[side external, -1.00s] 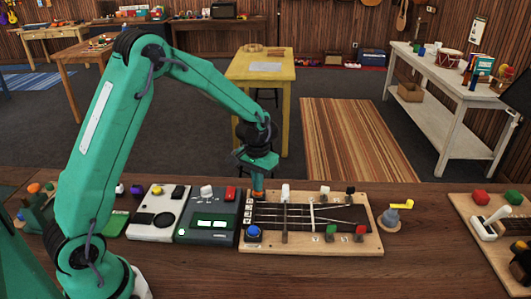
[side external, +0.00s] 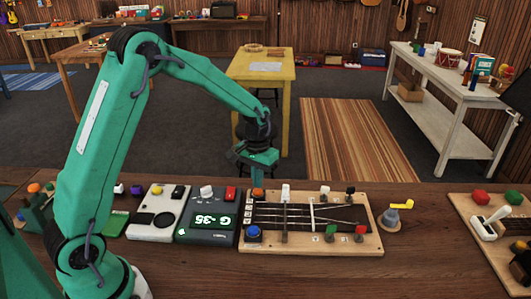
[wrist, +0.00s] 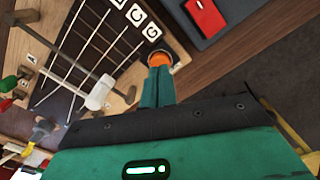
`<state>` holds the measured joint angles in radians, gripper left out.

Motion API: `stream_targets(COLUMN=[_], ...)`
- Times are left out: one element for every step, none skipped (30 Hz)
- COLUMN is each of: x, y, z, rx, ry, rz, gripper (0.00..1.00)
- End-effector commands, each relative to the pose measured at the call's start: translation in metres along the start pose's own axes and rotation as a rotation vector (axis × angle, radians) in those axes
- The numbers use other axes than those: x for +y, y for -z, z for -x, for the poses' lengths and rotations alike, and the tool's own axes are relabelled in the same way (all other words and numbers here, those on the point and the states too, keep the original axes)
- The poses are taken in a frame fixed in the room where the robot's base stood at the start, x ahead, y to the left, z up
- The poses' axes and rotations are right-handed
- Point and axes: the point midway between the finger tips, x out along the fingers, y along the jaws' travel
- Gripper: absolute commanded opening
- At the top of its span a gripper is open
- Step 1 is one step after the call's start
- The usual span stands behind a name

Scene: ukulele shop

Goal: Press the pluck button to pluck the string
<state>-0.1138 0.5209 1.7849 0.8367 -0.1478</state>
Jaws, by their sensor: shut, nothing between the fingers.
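The string board (side external: 300,247) stands on the brown bench, with strings, a row of letter tiles and several buttons. An orange round button (side external: 257,194) is at its far left corner, and it also shows in the wrist view (wrist: 159,58). A blue button (side external: 253,232) is at its near left corner. I see no label saying which is the pluck button. My gripper (side external: 256,183) is shut and empty, its tips just above the orange button. In the wrist view the closed fingers (wrist: 157,82) point at the orange button.
The dark tuner (side external: 208,239) with a lit display reading "G -35" stands left of the board and has a red button (side external: 231,193). A white box (side external: 158,210) is beyond it. A grey peg with a yellow top (side external: 392,215) stands right of the board.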

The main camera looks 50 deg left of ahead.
Motion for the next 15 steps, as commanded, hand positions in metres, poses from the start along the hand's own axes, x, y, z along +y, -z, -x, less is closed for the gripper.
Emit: stream_targets(x=[0.0, 0.0, 0.0, 0.0, 0.0, 0.0, 0.0, 0.0, 0.0, 0.0, 0.0, 0.0, 0.0, 0.0, 0.0], y=[0.0, 0.0, 0.0, 0.0, 0.0, 0.0, 0.001, 0.001, 0.001, 0.001, 0.001, 0.001, 0.001, 0.001, 0.001], z=[0.004, 0.005, 0.007, 0.009, 0.011, 0.013, 0.015, 0.017, 0.019, 0.021, 0.022, 0.025, 0.026, 0.028, 0.03], rx=[0.002, 0.002, 0.002, 0.001, 0.001, 0.001, 0.002, 0.003, 0.003, 0.003, 0.003, 0.002, 0.003, 0.003, 0.003], ry=[0.0, 0.0, 0.0, 0.0, 0.0, 0.0, 0.0, 0.0, 0.0, 0.0, 0.0, 0.0, 0.0, 0.0, 0.0], rz=[0.0, 0.0, 0.0, 0.0, 0.0, 0.0, 0.0, 0.0, 0.0, 0.0, 0.0, 0.0, 0.0, 0.0, 0.0], gripper=[0.0, 0.0, 0.0, 0.0, 0.0, 0.0, 0.0, 0.0, 0.0, 0.0, 0.0, 0.0, 0.0, 0.0, 0.0])
